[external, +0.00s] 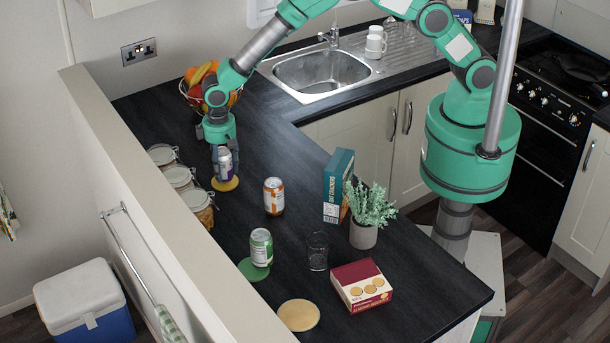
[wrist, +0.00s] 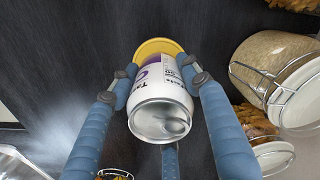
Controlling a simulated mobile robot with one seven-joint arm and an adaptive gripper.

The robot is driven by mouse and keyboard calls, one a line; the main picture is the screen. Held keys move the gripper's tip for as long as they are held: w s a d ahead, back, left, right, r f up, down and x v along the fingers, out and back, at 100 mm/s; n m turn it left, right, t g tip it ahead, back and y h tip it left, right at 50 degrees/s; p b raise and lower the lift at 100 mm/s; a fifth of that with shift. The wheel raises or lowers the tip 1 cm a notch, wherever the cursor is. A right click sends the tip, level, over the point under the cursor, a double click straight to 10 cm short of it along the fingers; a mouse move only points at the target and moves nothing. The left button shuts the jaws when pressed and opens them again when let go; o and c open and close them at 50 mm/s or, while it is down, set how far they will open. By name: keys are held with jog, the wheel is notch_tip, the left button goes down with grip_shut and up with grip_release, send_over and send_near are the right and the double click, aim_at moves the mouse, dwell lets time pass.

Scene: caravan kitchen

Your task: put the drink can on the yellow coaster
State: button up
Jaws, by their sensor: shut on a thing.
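My gripper (external: 225,160) points down at the far left part of the counter. It is shut on a white and purple drink can (external: 226,163), which is upright. The yellow coaster (external: 225,186) lies directly under the can. In the wrist view, the fingers of my gripper (wrist: 158,74) flank the can (wrist: 160,110), whose top faces the camera. The yellow coaster (wrist: 158,46) shows past the can's far end, partly hidden by it. I cannot tell whether the can's base touches the coaster or is slightly above it.
Glass jars (external: 180,178) line the left edge beside my gripper. A fruit basket (external: 203,83) is behind it. An orange can (external: 273,196) stands to the right, and a green can (external: 262,247) on a green coaster (external: 251,272) nearer. Boxes, a plant and a glass stand farther right.

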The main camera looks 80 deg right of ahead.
aim_at(222, 151)
jog(key=shift+f, duration=0.25)
jog(key=shift+f, duration=0.15)
jog(key=o, duration=1.4)
notch_tip(222, 151, up, 12)
jog(key=shift+r, duration=0.15)
jog(key=shift+r, duration=0.1)
dwell(0.4)
